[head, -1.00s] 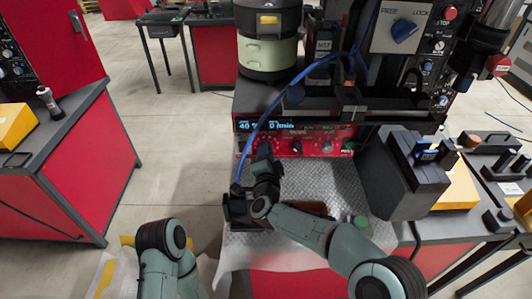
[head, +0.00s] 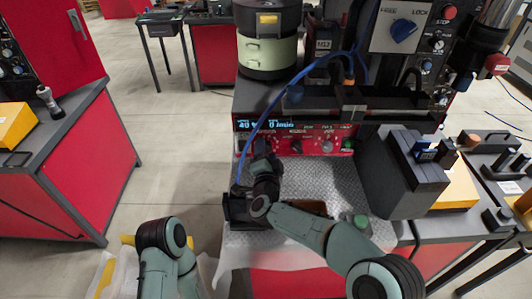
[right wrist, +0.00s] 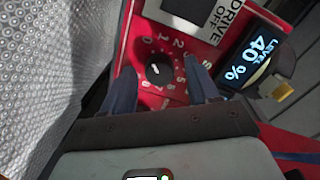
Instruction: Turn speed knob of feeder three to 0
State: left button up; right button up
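The feeder's red control panel (head: 318,141) faces me in the head view, with several knobs and a lit display (head: 264,125) showing 40 % and 0 /min. In the right wrist view a small black knob (right wrist: 158,70) with a short white mark sits in a ring of white numbers on red. The lit level display (right wrist: 251,58) beside it reads 40 %. My right gripper (right wrist: 159,78) is open, with one finger on each side of the knob; I cannot tell whether they touch it. In the head view the right gripper (head: 262,152) is at the panel's left part. My left gripper is out of view.
A stacked green and black bowl unit (head: 266,52) stands above the panel. A dark grey box (head: 400,172) stands to the right. The textured metal plate (head: 310,182) before the panel has some free room.

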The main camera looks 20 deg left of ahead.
jog(key=shift+s, duration=0.1)
jog(key=b+v, duration=0.2)
jog(key=v, duration=1.1)
jog(key=shift+s, duration=0.1)
